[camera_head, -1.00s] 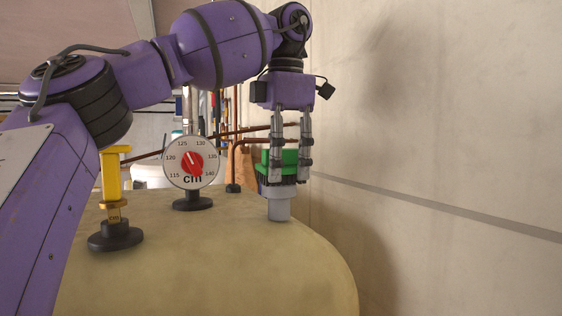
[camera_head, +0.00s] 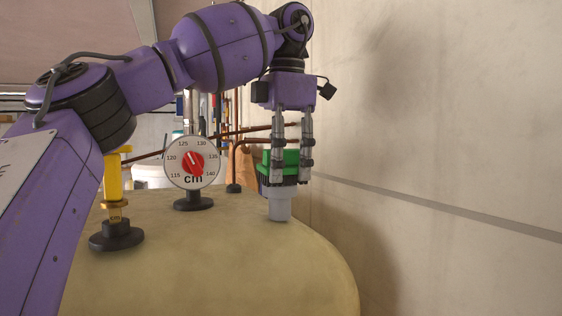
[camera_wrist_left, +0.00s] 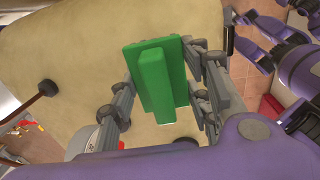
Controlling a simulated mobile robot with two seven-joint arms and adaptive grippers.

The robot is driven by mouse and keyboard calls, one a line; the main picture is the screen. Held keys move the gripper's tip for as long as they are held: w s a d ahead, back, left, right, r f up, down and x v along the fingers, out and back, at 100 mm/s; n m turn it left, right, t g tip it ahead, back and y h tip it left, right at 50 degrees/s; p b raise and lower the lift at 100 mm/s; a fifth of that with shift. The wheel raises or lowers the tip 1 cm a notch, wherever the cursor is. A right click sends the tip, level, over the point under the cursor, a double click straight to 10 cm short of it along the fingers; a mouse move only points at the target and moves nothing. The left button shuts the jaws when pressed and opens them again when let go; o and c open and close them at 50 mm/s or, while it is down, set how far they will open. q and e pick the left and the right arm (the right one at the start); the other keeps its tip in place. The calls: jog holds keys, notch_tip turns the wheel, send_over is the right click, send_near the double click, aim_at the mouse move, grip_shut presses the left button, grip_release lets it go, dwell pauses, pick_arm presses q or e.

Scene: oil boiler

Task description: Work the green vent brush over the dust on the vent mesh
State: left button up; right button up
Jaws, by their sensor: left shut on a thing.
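The green vent brush (camera_head: 291,158) is held between the fingers of my left gripper (camera_head: 290,178), at the top of a short grey vent pipe (camera_head: 279,208) on the tan tank. Its dark bristles face down at the pipe's top; I cannot tell whether they touch it. The left wrist view shows the brush's green back and raised grip (camera_wrist_left: 155,80) between the fingers. The brush hides the tank below it in that view. The vent mesh and its dust cannot be made out.
A round dial gauge (camera_head: 192,162) with a red centre and a yellow fitting (camera_head: 114,185) on a black base stand left of the vent on the tank top (camera_head: 215,260). A plain wall (camera_head: 440,120) is close on the right. Pipes run behind.

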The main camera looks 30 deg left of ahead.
pick_arm(q)
jog(key=shift+w+a, duration=0.4)
jog(key=shift+a, duration=0.1)
jog(key=shift+r, duration=3.6)
jog(key=shift+s+f, duration=0.1)
